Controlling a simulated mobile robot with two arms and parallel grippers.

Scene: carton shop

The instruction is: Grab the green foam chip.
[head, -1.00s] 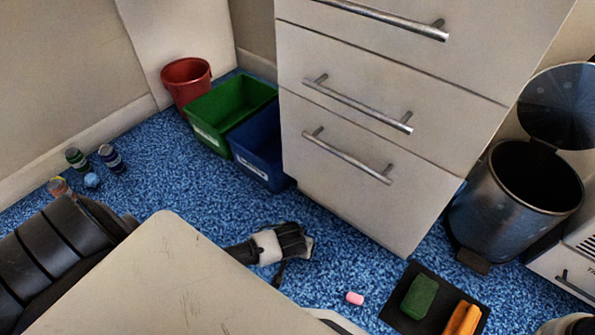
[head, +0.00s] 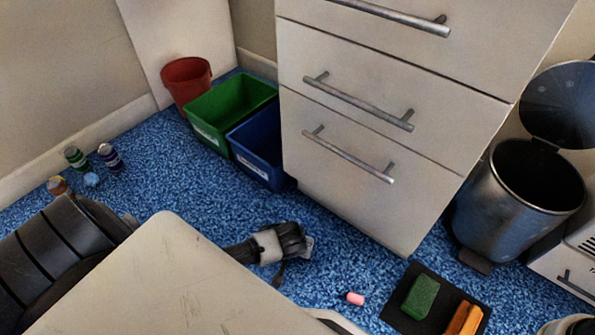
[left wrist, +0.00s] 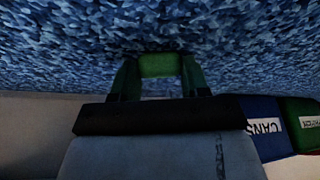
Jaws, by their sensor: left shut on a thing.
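The green foam chip (left wrist: 158,65) shows in the left wrist view, between the two fingertips of my left gripper (left wrist: 158,73). The gripper is shut on it, with a finger against each side. Blue carpet lies just beyond the chip. In the head view my left gripper (head: 305,246) is low over the carpet, in front of the drawer cabinet. The chip cannot be made out there. My right gripper is not in view.
A pink chip (head: 355,298) lies on the carpet. A dark mat (head: 444,287) holds a green block (head: 421,297) and orange pieces (head: 463,319). Green (head: 207,135) and blue (head: 243,158) bins stand by a red bucket (head: 186,82). The cabinet (head: 350,175) and pedal bin (head: 505,220) stand behind.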

